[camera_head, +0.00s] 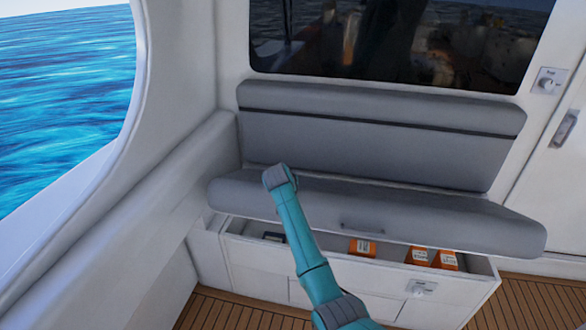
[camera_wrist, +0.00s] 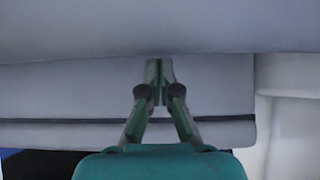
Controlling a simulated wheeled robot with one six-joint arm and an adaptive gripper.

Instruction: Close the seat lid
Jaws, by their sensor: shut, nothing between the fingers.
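The seat lid (camera_head: 420,212) is a long grey cushioned panel with a small handle on its front edge. It is partly raised, leaving a gap above the white storage box (camera_head: 250,255). My teal arm reaches over the lid's left part in the head view, where my gripper's fingers cannot be made out. In the wrist view my gripper (camera_wrist: 158,88) is shut and empty. A grey surface, likely the lid (camera_wrist: 160,30), fills the top of that view. The grey backrest (camera_wrist: 60,95) lies beyond the fingertips. I cannot tell whether the fingers touch anything.
Orange boxes (camera_head: 362,247) and a dark item (camera_head: 273,237) sit inside the storage box under the lid. The grey backrest (camera_head: 370,143) stands behind the seat. A white side wall (camera_head: 180,205) is at the left. Wooden floor (camera_head: 535,305) is clear at the right.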

